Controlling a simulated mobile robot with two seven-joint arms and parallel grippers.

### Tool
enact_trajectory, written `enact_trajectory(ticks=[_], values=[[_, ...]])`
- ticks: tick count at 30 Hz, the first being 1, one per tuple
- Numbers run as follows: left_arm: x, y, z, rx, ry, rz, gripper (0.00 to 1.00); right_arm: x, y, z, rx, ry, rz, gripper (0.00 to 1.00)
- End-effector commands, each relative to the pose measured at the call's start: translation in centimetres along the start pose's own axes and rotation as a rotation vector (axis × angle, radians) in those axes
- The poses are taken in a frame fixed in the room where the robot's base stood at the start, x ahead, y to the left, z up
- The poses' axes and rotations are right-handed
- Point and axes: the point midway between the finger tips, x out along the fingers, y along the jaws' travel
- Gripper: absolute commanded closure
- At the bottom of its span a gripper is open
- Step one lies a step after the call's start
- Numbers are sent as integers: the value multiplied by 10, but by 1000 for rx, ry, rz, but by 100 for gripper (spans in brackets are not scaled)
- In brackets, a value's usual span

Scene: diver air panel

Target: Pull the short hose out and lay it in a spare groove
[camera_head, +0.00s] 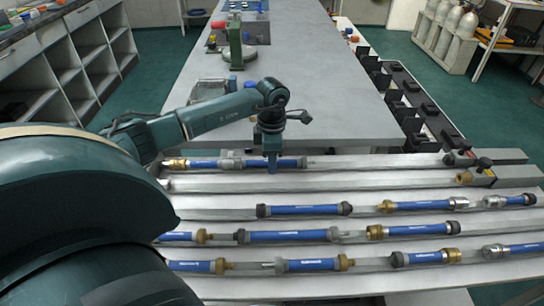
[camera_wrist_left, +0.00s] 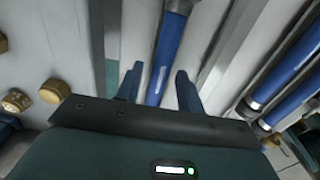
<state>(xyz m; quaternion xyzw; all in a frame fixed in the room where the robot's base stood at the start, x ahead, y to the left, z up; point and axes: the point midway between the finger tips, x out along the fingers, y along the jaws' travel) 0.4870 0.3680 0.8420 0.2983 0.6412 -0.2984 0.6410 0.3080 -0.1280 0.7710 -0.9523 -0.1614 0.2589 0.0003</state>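In the head view, blue hoses with brass or silver end fittings lie in the long pale grooves of a rack (camera_head: 330,185). My left gripper (camera_head: 272,165) points down at a blue hose (camera_head: 292,163) in the farthest groove. In the left wrist view, the fingers of the left gripper (camera_wrist_left: 158,88) stand apart on either side of this hose (camera_wrist_left: 168,55), with gaps visible between them and it. I cannot tell which hose is the short one. The second groove from the back (camera_head: 350,182) is bare over most of its length. My right gripper is not in view.
Valve blocks (camera_head: 480,177) with a dark knob (camera_head: 484,162) sit at the right of the two back grooves. Several other hoses (camera_head: 304,210) fill the nearer grooves. A long grey table (camera_head: 330,100) stands behind the rack. Black bins (camera_head: 405,95) line its right side.

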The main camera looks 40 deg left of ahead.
Motion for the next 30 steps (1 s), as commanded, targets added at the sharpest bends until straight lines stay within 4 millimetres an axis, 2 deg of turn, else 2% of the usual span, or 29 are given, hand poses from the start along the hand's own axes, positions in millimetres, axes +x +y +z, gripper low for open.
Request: enact_trajectory(ticks=[2, 13, 30], values=[[0, 0, 0, 0, 0, 0, 69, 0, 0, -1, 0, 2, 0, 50], [0, 0, 0, 0, 0, 0, 99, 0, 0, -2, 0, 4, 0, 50], [0, 0, 7, 0, -2, 0, 100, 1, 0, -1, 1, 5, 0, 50]])
